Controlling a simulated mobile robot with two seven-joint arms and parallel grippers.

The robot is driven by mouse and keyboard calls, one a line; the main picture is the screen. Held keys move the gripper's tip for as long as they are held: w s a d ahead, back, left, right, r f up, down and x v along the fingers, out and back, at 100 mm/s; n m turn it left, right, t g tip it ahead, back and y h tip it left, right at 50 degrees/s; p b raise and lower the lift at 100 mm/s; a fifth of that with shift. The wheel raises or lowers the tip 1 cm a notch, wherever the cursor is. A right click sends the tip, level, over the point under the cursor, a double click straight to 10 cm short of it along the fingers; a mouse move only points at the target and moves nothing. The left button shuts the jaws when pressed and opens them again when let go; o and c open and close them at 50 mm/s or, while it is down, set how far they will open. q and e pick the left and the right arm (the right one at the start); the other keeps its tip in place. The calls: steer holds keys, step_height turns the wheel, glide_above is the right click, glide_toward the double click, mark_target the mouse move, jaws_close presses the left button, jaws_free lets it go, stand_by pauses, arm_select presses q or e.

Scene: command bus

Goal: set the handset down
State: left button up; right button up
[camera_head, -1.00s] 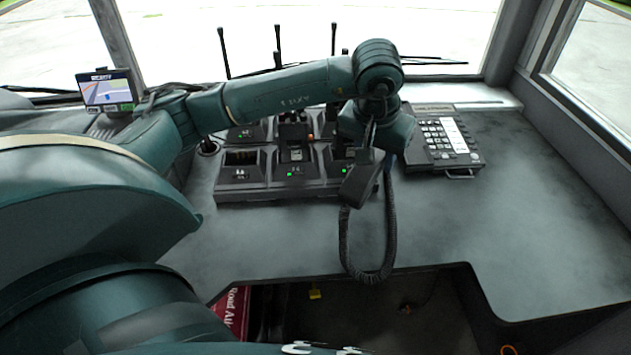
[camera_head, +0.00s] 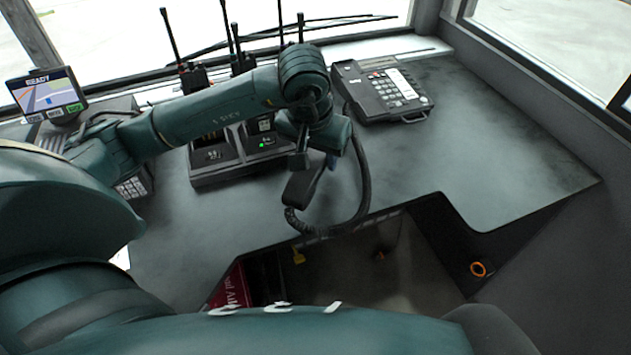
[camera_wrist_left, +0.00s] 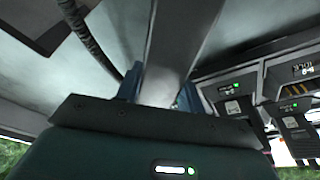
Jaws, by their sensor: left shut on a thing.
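The black handset (camera_head: 301,188) hangs over the desk, tilted, in my left gripper (camera_head: 318,160). That gripper is shut on it, and its blue fingertips show beside it in the left wrist view (camera_wrist_left: 160,88). The handset is a grey bar (camera_wrist_left: 178,35) running up that view. Its coiled cord (camera_head: 362,190) loops down and up again to the right. The desk phone base (camera_head: 382,88), with keypad and white label strip, sits behind and to the right of the gripper, apart from the handset. The handset's gripped part is mostly hidden. My right gripper is not in view.
A charger dock (camera_head: 213,176) with radios stands behind and left of the handset, partly under my arm. A small screen (camera_head: 48,98) is at the far left. The grey desk (camera_head: 480,130) is clear on the right. An open recess (camera_head: 375,275) with an orange ring (camera_head: 478,268) lies in front.

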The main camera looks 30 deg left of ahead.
mark_target(313, 158)
arm_select(q)
steer(key=shift+s+x, duration=0.25)
steer(key=shift+x, duration=0.8)
steer(key=shift+s+x, duration=0.25)
steer(key=shift+x, duration=0.85)
steer(key=shift+s+x, duration=0.25)
steer(key=shift+x, duration=0.8)
steer(key=o, duration=1.1)
steer(key=shift+f, duration=0.25)
steer(key=shift+r, duration=0.3)
steer(key=v, duration=1.1)
steer(key=shift+s+r, duration=0.2)
steer(key=shift+r, duration=0.15)
